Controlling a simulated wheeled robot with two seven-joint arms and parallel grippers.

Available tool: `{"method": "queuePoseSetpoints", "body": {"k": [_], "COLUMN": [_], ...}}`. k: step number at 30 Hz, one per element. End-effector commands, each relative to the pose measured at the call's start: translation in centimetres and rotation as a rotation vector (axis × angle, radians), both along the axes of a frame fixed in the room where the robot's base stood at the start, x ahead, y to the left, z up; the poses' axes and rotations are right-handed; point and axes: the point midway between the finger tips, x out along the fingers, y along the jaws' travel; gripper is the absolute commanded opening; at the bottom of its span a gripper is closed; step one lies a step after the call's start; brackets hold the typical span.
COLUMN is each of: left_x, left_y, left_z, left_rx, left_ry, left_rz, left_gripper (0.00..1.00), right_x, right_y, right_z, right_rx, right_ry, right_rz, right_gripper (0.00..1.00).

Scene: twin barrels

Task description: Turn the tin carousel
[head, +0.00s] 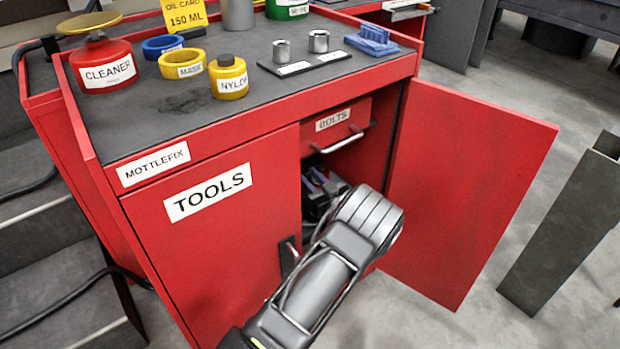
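No tin carousel can be made out; the inside of the red cabinet (230,229) is mostly dark and hidden behind my arm. The cabinet's right door (470,185) stands wide open, and its left door, labelled TOOLS, looks shut. My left gripper (318,186) is at the cabinet opening, just below the BOLTS drawer (336,122), with my forearm coming up from below. Its fingertips are dark and partly hidden, so I cannot tell whether they are open or hold anything. My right gripper is not in view.
The cabinet top holds a red cleaner can (103,65), a yellow nylon bottle (230,78), tape rolls (183,64), sockets (318,41) and a blue block (373,36). A drawer handle (342,143) juts out above my gripper. A grey post (565,225) stands at right.

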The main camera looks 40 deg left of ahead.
Motion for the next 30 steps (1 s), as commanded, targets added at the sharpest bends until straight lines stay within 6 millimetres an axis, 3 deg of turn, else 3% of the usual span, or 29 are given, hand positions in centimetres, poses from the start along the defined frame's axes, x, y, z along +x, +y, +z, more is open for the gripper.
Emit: {"method": "queuePoseSetpoints", "body": {"k": [9, 30], "left_x": [0.0, -0.01], "left_y": [-0.02, -0.04], "left_z": [-0.02, -0.05], "left_rx": [0.0, -0.001], "left_ry": [0.0, 0.0], "left_rz": [0.0, 0.0], "left_gripper": [0.0, 0.0], "right_x": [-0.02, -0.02], "right_y": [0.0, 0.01], "right_z": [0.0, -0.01], "right_rx": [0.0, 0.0], "right_ry": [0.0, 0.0], "right_rz": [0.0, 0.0], "right_gripper": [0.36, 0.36]}}
